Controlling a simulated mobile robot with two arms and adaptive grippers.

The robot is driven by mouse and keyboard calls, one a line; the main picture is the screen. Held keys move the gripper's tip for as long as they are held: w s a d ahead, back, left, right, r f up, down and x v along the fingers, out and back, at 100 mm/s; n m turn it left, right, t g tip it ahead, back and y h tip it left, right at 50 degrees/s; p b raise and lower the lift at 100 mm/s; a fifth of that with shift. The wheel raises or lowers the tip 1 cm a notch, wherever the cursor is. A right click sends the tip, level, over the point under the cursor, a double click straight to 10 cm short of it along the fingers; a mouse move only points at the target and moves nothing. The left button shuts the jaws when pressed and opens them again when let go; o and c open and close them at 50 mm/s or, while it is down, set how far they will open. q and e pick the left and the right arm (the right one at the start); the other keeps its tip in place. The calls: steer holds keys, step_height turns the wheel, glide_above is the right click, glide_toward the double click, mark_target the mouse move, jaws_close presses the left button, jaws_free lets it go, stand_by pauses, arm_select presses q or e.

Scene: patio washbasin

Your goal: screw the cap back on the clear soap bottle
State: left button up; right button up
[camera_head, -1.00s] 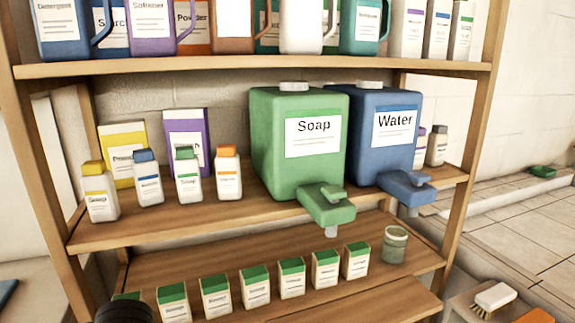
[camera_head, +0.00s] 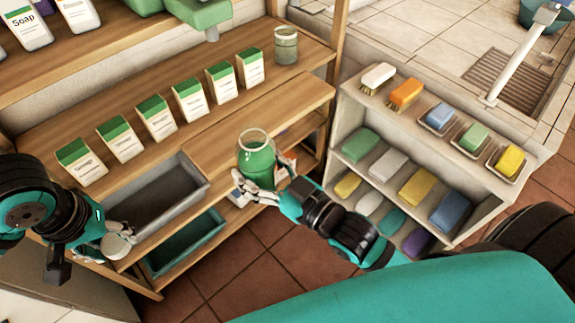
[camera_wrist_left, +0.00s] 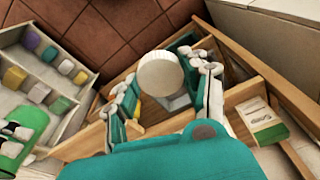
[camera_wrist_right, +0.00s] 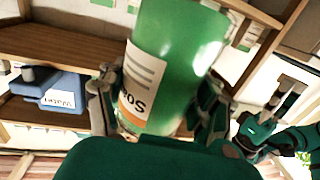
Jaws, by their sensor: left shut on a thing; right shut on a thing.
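The clear soap bottle (camera_head: 257,156) is see-through with green soap inside, and its top is open. My right gripper (camera_head: 262,186) is shut around its body and holds it upright in front of the shelf. In the right wrist view the bottle (camera_wrist_right: 175,60) fills the middle, with its label partly showing. My left gripper (camera_head: 112,240) is shut on a round white cap (camera_head: 117,243), left of the bottle and well apart from it. The cap (camera_wrist_left: 161,73) shows between the fingers in the left wrist view.
A grey bin (camera_head: 155,205) and a teal bin (camera_head: 187,247) sit in the shelf's lower part. A white rack (camera_head: 345,165) with brushes and sponges stands at the right.

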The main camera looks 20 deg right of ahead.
steer(key=shift+w+a+r+n+g+y, duration=0.1)
steer(key=shift+w+a+n+g+y, duration=0.35)
steer(key=shift+a, duration=0.3)
steer(key=shift+w+a+r+n+g+y, duration=0.1)
steer(key=shift+w+a+n+g+y, duration=0.2)
steer(key=shift+a+y, duration=0.45)
steer(key=shift+w+a+r+n+g+y, duration=0.1)
steer(key=shift+w+a+n+g+y, duration=0.2)
steer(key=shift+a+n+y, duration=0.35)
steer(key=shift+s+a+f, duration=0.1)
arm_select(q)
steer(key=w+d+r+m, duration=0.3)
steer(key=w+d+r, duration=0.5)
steer(key=d, duration=0.4)
steer(key=s+d+r+m+h, duration=0.1)
steer(key=d+r+m, duration=0.3)
steer(key=d+r, duration=0.8)
steer(key=shift+s+m, duration=0.4)
steer(key=shift+s, duration=0.05)
steer(key=shift+f, duration=1.95)
steer(key=shift+s, duration=0.1)
steer(key=shift+a+f, duration=0.1)
steer(key=shift+f, duration=0.75)
